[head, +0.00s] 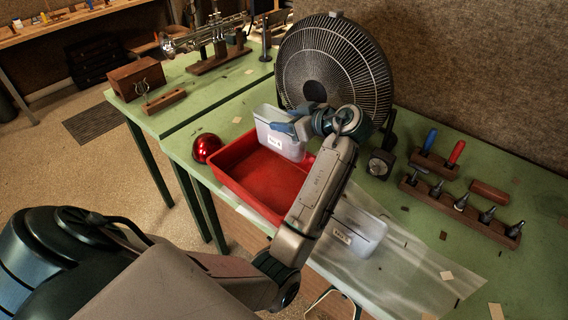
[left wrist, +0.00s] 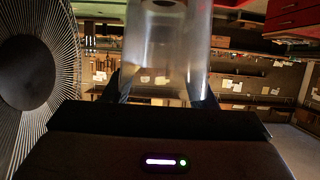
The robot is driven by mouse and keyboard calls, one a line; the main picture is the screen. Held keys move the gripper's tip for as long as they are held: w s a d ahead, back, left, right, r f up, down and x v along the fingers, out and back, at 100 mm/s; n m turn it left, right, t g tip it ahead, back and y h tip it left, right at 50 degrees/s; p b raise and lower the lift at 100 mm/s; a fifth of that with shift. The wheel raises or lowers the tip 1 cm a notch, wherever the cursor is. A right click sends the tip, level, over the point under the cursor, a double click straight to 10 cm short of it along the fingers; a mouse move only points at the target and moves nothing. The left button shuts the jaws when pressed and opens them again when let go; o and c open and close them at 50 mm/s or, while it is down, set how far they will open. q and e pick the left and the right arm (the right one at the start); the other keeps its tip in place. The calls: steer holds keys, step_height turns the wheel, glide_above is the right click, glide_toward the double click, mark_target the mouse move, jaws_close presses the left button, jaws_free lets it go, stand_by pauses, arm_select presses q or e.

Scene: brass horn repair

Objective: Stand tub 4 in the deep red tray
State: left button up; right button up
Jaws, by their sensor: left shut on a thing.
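My left gripper (head: 288,126) is shut on a pale translucent tub (head: 279,145) with a white label, too small to read for certain. The held tub is roughly upright over the far part of the deep red tray (head: 228,184); I cannot tell whether it touches the tray floor. In the left wrist view the tub (left wrist: 168,48) stands between the two fingers. A second pale tub (head: 366,226) with a similar label stands on the bench, right of my forearm, which hides part of it. The tray's visible floor is bare. My right gripper is not in view.
A large fan (head: 335,65) stands just behind the tray; it also shows in the left wrist view (left wrist: 38,75). A red ball (head: 206,147) sits left of the tray. A clear sheet (head: 405,275) lies under the second tub. Wooden tool racks (head: 450,208) stand at the right.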

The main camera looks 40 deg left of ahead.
mark_target(286, 148)
arm_select(q)
steer(key=f, duration=0.1)
steer(key=f+p, duration=0.1)
steer(key=f, duration=0.1)
steer(key=f+p, duration=0.1)
steer(key=f, duration=0.1)
steer(key=shift+s, duration=0.4)
step_height(286, 148, down, 4)
steer(key=shift+w+f+p, duration=0.15)
steer(key=shift+p, duration=0.55)
steer(key=o, duration=1.2)
steer(key=shift+c, duration=0.2)
steer(key=shift+o, duration=0.3)
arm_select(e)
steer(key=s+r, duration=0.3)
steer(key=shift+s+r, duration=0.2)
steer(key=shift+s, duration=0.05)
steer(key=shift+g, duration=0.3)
